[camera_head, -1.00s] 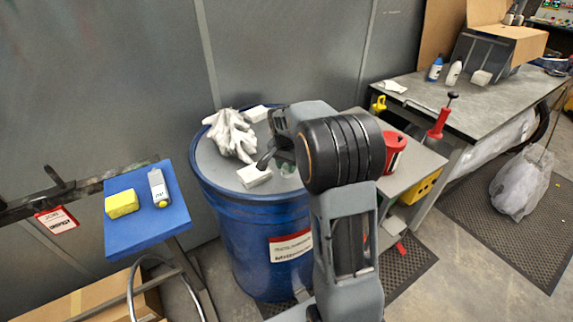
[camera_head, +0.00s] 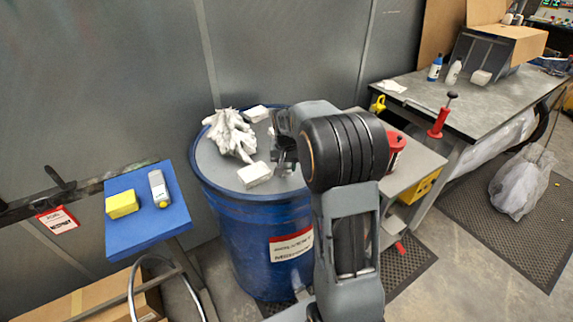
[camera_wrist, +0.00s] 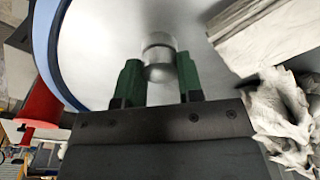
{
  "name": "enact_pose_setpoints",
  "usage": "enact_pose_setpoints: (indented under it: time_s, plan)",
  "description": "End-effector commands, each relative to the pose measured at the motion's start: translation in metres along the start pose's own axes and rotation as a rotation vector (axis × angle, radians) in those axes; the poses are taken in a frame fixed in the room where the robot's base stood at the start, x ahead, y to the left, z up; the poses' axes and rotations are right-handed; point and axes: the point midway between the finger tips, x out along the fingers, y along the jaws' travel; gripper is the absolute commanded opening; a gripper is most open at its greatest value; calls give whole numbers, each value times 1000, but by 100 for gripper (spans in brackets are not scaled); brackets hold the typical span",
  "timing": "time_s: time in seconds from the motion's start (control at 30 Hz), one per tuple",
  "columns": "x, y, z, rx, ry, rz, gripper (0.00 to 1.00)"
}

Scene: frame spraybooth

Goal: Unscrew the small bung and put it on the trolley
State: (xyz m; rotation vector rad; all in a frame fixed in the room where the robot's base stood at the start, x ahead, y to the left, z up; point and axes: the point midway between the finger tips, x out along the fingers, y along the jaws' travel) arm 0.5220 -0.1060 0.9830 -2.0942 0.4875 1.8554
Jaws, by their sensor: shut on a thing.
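The small bung (camera_wrist: 158,45) is a short, round silver-grey piece on the pale drum lid, between my gripper's green fingers in the wrist view. My gripper (camera_wrist: 159,74) is shut on it. In the head view my gripper (camera_head: 285,160) is over the right part of the blue drum (camera_head: 262,240), and my arm hides the bung. I cannot tell how far the bung is out of its hole. A grey-topped stand with a lower shelf, which looks like the trolley (camera_head: 425,160), is right of the drum, partly hidden by my arm.
White gloves (camera_head: 230,135) and two white blocks (camera_head: 255,175) lie on the drum lid. A red container (camera_head: 395,148) stands on the grey stand. A blue-topped stand (camera_head: 150,235) is on the left. A workbench (camera_head: 415,95) with bottles is at the back right.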

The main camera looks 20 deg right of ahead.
Motion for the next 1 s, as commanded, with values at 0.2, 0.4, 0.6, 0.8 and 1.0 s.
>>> enact_pose_setpoints:
  time_s: [0.2, 0.4, 0.6, 0.8, 1.0]
  plan:
    - [0, 0, 0, 0, 0, 0, 15]
    - [0, 1, 0, -155, 0, -20, 15]
    - [0, 1, 0, -345, 0, -43, 15]
    - [0, 0, 0, -398, 0, -48, 15]
    - [0, 0, 0, -399, 0, -49, 15]
